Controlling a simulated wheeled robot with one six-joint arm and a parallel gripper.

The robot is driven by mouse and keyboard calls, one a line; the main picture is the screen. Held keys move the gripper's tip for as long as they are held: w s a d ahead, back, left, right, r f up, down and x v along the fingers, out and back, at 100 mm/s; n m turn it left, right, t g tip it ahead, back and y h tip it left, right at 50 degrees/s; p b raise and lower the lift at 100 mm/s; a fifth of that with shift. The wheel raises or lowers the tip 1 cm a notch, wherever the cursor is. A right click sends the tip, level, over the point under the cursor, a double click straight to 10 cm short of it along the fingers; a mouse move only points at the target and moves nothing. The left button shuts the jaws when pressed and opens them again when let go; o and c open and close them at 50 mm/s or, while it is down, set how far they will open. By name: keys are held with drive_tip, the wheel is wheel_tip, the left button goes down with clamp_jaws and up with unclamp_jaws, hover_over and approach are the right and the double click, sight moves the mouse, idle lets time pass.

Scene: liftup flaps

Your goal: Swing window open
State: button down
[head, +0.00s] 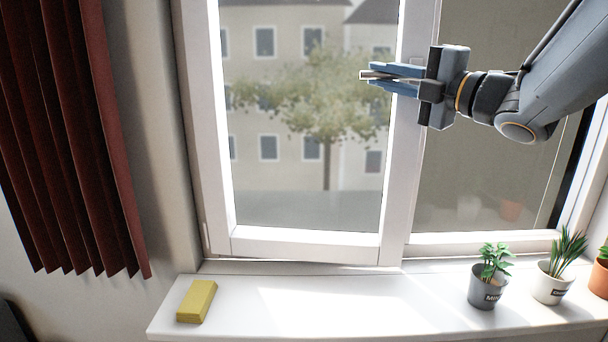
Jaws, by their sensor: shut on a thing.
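The window's left sash (305,246) is a white frame around a large pane, in the middle of the head view. Its bottom rail slopes down to the right and its right side seems to stand slightly into the room, so it looks a little ajar. My gripper (378,78) comes in from the upper right, in front of the sash's right upright. Its blue fingers are shut on a small pale metal bar, the window handle (372,75). The fingers hide most of the handle and its mount.
A white sill (330,302) runs below the window. A yellow block (196,301) lies at its left end. Potted plants (488,289), (553,282) stand at its right, below my arm. A dark red curtain (70,130) hangs at left. The middle of the sill is clear.

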drive_tip(key=shift+s+a, duration=0.2)
drive_tip(key=shift+s, duration=0.5)
drive_tip(key=shift+h, duration=0.3)
drive_tip(key=shift+s+a+m+t+h, duration=0.15)
drive_tip(key=shift+s+m+t, duration=0.05)
drive_tip(key=shift+s, duration=0.25)
drive_tip(key=shift+s+a+m+t+h, duration=0.15)
drive_tip(key=shift+s+m+t, duration=0.05)
drive_tip(key=shift+s, duration=0.25)
drive_tip(key=shift+s+a+r+m+t+h+p, duration=0.1)
drive_tip(key=shift+s+a+m+t+h+p, duration=0.1)
drive_tip(key=shift+s+p, duration=0.3)
drive_tip(key=shift+s+a+m+t+h+p, duration=0.1)
drive_tip(key=shift+s+a+h+p, duration=0.15)
drive_tip(key=shift+s, duration=0.35)
drive_tip(key=shift+s+a+h+p, duration=0.25)
drive_tip(key=shift+s+p, duration=0.6)
drive_tip(key=shift+p, duration=0.75)
drive_tip(key=c, duration=1.4)
unclamp_jaws()
drive_tip(key=shift+d+t, duration=0.1)
drive_tip(key=shift+t, duration=0.2)
